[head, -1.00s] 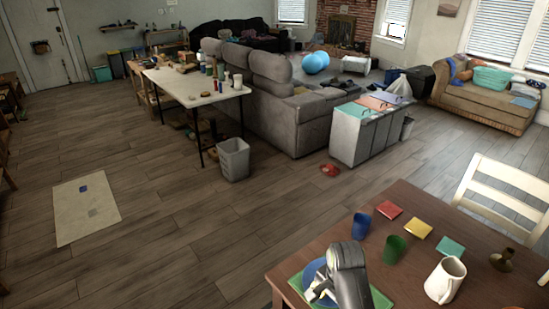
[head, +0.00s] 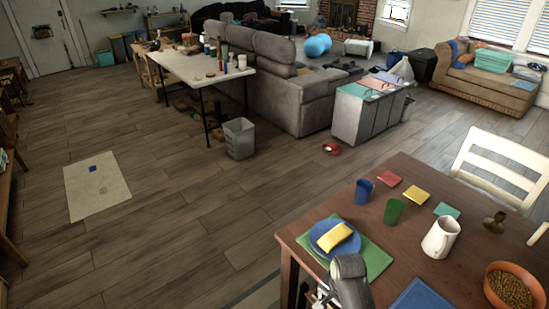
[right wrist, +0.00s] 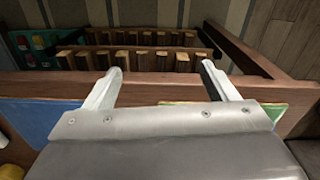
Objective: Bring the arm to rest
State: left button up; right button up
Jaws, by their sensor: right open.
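My right gripper (head: 322,296) is at the near edge of the brown dining table (head: 466,270), in front of the place setting. In the right wrist view its two fingers (right wrist: 161,70) are spread apart with nothing between them, over the table edge. A yellow folded cloth or sponge (head: 334,237) lies on a blue plate (head: 318,246). The plate stands on a green mat (head: 374,262), apart from the gripper. My left gripper is not in view.
A blue cup (head: 363,191), a green cup (head: 394,211), a white pitcher (head: 440,238) and an orange bowl (head: 493,290) of brown pieces stand on the table. A blue mat (head: 424,299) lies at its near edge. The floor to the left is mostly clear.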

jog(key=s+d+f+n+b, duration=0.25)
jog(key=s+f, duration=0.45)
jog(key=f, duration=0.5)
jog(key=s+d+f+n+b, duration=0.15)
jog(key=s+d+f, duration=0.25)
jog(key=s+f, duration=0.5)
pick_arm(q)
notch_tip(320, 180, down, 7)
jog(key=b, duration=0.2)
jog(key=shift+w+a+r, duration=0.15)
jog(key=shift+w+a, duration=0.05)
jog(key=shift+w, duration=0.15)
pick_arm(e)
jog(key=s+d+f+n, duration=0.2)
jog(key=s+f, duration=0.5)
jog(key=s, duration=0.4)
jog(key=s+d+f+n+t+h, duration=0.1)
jog(key=s+d+f+n, duration=0.1)
jog(key=s+d+f, duration=0.3)
jog(key=s+f, duration=0.3)
jog(key=s, duration=0.4)
jog(key=shift+n, duration=0.3)
